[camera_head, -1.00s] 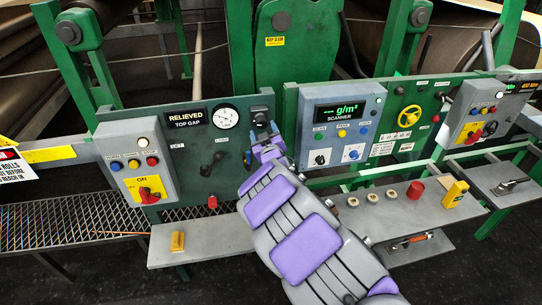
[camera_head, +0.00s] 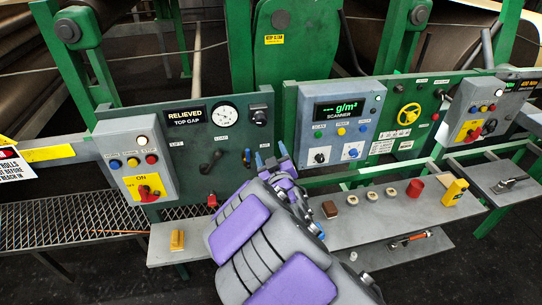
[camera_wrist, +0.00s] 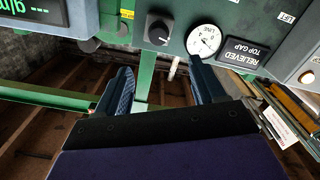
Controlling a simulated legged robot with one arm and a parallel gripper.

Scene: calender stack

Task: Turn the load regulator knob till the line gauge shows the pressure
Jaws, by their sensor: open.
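The black knob (camera_head: 260,117) is on the dark green panel, just right of the white round gauge (camera_head: 225,115). In the wrist view the black knob (camera_wrist: 159,28) has a pale pointer mark and the gauge (camera_wrist: 204,41) reads "LINE" upside down. The needle reading is too small to tell. A display (camera_head: 186,116) reads "RELIEVED TOP GAP". My gripper (camera_head: 271,156) is open and empty, below the knob and apart from it. In the wrist view the open fingers (camera_wrist: 160,78) point towards the panel, with the knob beyond the gap between them.
A black lever (camera_head: 211,162) and a red knob (camera_head: 212,200) are lower on the panel. A scanner box (camera_head: 340,122) stands to the right. A grey shelf (camera_head: 350,232) below holds a red cylinder (camera_head: 415,190), a yellow block (camera_head: 455,192) and several small round pieces.

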